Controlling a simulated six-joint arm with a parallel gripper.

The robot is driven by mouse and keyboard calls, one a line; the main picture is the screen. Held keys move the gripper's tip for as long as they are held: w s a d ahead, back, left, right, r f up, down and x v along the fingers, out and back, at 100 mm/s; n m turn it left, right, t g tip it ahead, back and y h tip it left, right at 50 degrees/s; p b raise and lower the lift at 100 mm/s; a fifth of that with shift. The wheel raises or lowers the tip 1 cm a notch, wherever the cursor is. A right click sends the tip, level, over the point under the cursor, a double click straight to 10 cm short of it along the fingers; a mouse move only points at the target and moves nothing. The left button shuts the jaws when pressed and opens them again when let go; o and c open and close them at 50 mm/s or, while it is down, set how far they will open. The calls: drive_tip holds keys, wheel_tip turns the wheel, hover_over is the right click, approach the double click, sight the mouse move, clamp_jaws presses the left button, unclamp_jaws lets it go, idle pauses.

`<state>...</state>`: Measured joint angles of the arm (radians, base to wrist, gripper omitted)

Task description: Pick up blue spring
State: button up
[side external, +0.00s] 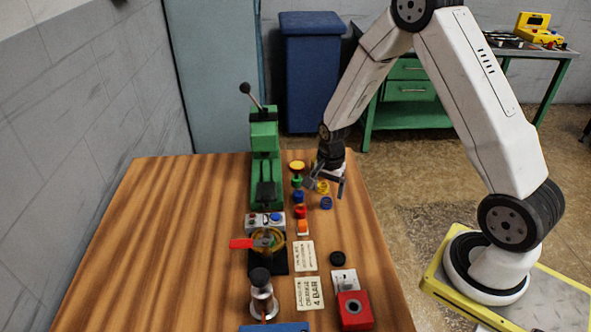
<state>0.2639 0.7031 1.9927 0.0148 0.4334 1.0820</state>
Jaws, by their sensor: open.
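A small blue coil-like ring (326,203), which looks like the blue spring, lies on the wooden table near its right edge. A yellow ring of similar size (323,187) lies just behind it. My gripper (328,188) points down over these rings with its fingers apart and nothing visibly held. The blue ring shows just in front of the fingers. I cannot tell the exact height of the fingertips above the table. Another small blue piece (298,197) stands to the left, in a row of coloured parts.
A green press (265,150) stands left of the row. Yellow (297,166), green (297,181), red (301,212) and orange (303,228) parts stand close by. A control box (264,220), label cards (309,293) and a red box (355,310) are nearer. The table's left side is clear.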

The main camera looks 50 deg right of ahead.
sight(327, 198)
drive_tip(key=shift+f, duration=2)
drive_tip(key=shift+c, duration=0.2)
clamp_jaws()
drive_tip(key=shift+r, duration=0.15)
drive_tip(key=shift+r, duration=0.65)
drive_tip(key=s+a+r, duration=0.3)
drive_tip(key=s+r, duration=0.8)
drive_tip(key=s, duration=0.2)
drive_tip(key=shift+s+r, duration=0.2)
drive_tip(key=shift+s, duration=0.2)
